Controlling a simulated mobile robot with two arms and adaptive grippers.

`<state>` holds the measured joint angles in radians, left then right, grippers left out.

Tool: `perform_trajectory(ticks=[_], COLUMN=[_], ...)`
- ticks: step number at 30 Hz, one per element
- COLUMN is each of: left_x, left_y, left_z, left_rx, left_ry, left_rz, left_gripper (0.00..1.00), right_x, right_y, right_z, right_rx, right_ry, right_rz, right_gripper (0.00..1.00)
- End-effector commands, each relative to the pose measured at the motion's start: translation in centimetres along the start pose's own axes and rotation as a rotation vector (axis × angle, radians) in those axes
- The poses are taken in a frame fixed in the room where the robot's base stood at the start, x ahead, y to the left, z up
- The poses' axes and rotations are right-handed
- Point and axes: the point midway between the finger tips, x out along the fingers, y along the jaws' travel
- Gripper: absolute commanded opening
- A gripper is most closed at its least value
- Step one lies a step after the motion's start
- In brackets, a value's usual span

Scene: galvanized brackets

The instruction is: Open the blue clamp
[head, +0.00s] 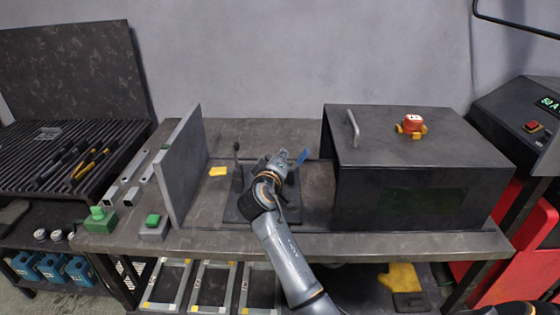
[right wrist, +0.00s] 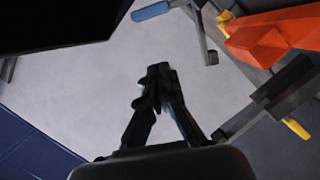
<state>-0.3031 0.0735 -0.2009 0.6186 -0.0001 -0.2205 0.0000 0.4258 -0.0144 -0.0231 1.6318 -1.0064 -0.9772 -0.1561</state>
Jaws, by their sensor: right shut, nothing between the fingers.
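The blue clamp handle (head: 302,157) sticks up at a slant just right of my right gripper (head: 282,160) in the head view. The clamp's body is mostly hidden behind my arm, above a dark base plate (head: 235,214) on the bench. In the right wrist view the blue handle (right wrist: 150,11) lies at the top edge, beyond the fingertips and apart from them. My right gripper (right wrist: 158,75) is shut and empty, with its fingertips together. My left gripper is not in view.
A dark metal box (head: 400,150) with a handle stands close on the right. A grey upright plate (head: 183,165) stands on the left. A black upright lever (head: 237,158) rises left of my gripper. An orange-red piece (right wrist: 275,38) shows at right in the wrist view.

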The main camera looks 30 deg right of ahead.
Motion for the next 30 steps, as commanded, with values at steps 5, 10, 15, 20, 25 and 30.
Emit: perform_trajectory(ticks=[5, 10, 15, 20, 25, 30], left_x=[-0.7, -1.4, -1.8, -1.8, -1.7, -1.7], left_y=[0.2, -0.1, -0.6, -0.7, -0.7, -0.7], left_z=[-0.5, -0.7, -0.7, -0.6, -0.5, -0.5], left_rx=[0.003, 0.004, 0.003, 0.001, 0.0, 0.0], left_ry=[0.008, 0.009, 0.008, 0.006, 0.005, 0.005], left_rz=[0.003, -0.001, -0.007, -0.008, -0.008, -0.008], left_gripper=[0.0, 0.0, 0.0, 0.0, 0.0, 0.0], right_x=[3.9, 5.0, 5.4, 5.4, 5.4, 5.4], right_y=[0.2, 0.1, 0.1, 0.0, -0.1, -0.1], right_z=[-0.1, 2.0, 3.5, 3.9, 3.9, 3.9], right_rx=[-0.003, -0.003, -0.001, 0.0, 0.0, 0.005], right_ry=[-0.001, -0.001, 0.0, 0.002, 0.002, 0.002], right_rz=[0.001, -0.001, -0.001, -0.002, -0.002, -0.003], right_gripper=[0.0, 0.0, 0.0, 0.0, 0.0, 0.0])
